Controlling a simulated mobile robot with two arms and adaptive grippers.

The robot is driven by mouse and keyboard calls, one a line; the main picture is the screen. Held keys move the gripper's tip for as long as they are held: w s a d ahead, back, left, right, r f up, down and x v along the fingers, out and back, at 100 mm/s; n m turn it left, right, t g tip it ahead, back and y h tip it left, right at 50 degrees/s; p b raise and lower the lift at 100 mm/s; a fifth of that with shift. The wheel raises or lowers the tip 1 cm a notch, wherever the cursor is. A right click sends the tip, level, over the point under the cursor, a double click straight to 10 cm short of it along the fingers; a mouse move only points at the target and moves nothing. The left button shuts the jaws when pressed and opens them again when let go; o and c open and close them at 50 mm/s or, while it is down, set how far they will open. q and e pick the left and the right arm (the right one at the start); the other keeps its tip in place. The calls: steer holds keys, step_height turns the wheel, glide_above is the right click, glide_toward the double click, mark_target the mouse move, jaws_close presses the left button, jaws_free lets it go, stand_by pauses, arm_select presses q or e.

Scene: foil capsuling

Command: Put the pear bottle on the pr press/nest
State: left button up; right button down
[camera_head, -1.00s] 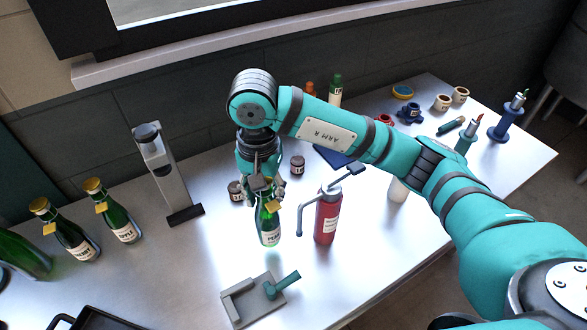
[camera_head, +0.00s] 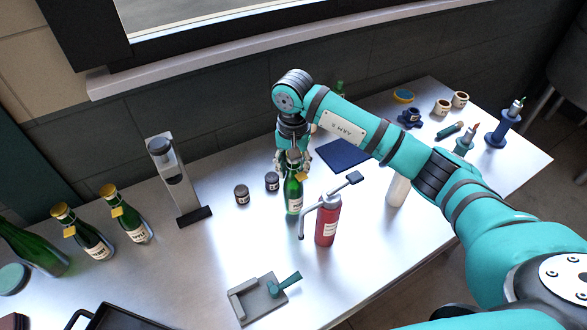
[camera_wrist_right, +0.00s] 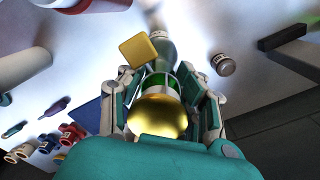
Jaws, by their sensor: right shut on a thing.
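My right gripper (camera_head: 291,158) is shut on the neck of a green bottle (camera_head: 294,195) with a gold top, a yellow tag and a white label. The label is too small to read surely. The bottle hangs roughly upright just left of the red canister; whether its base touches the table is unclear. In the right wrist view the gold top (camera_wrist_right: 158,116) sits between the fingers. A tall grey press-like stand (camera_head: 180,185) with a black foot is at left. A low grey fixture (camera_head: 255,299) with a teal lever is at the front. I cannot tell which is the named press. My left gripper is out of view.
The red canister (camera_head: 327,222) with a bent pipe stands close right of the held bottle. Two dark jars (camera_head: 242,194) are to its left. More green bottles (camera_head: 130,222) stand at far left. A blue mat (camera_head: 343,153) lies behind. The table between stand and fixture is clear.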

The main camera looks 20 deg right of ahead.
steer(key=shift+f+p, duration=0.6)
steer(key=shift+f, duration=0.55)
steer(key=shift+f+b, duration=0.1)
steer(key=shift+b, duration=0.25)
steer(key=c, duration=0.9)
jaws_free()
